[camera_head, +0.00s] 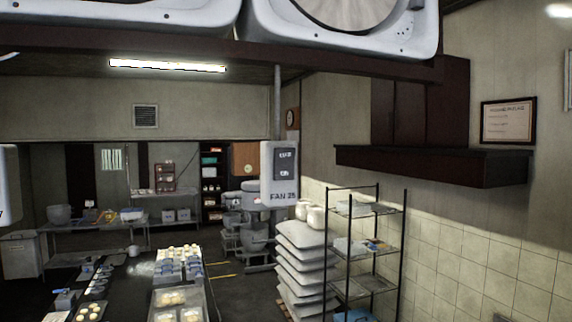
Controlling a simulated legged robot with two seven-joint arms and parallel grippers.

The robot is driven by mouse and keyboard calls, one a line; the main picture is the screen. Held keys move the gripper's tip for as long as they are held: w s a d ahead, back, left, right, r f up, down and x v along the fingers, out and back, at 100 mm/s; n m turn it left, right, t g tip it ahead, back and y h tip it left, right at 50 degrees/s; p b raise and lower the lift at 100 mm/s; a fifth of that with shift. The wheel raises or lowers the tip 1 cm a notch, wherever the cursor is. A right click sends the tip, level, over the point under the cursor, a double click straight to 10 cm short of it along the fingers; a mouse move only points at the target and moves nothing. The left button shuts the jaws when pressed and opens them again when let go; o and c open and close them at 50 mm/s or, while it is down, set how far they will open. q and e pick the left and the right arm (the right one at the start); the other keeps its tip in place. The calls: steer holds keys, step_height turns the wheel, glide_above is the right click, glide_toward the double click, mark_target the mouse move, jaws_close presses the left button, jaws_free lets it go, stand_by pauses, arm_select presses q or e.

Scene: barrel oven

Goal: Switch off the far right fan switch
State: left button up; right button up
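A pale grey switch box (266,185) labelled "FAN 25", or close to it, hangs on a thin vertical pole in the middle of the view. A dark switch plate (285,164) on its face has two small light rockers, one above the other. The rockers are too small to tell whether they are on or off. Part of another pale box (8,185) shows at the left edge, cut off by the frame; its switch is not visible. Neither of my grippers is in view.
Large white fan housings (345,52) sit on a dark beam overhead. Stacked white sacks (303,257) and a black wire rack (405,250) stand below and right of the box. Tables with trays (178,300) of dough fill the lower left. A dark wall cabinet (430,168) juts out at right.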

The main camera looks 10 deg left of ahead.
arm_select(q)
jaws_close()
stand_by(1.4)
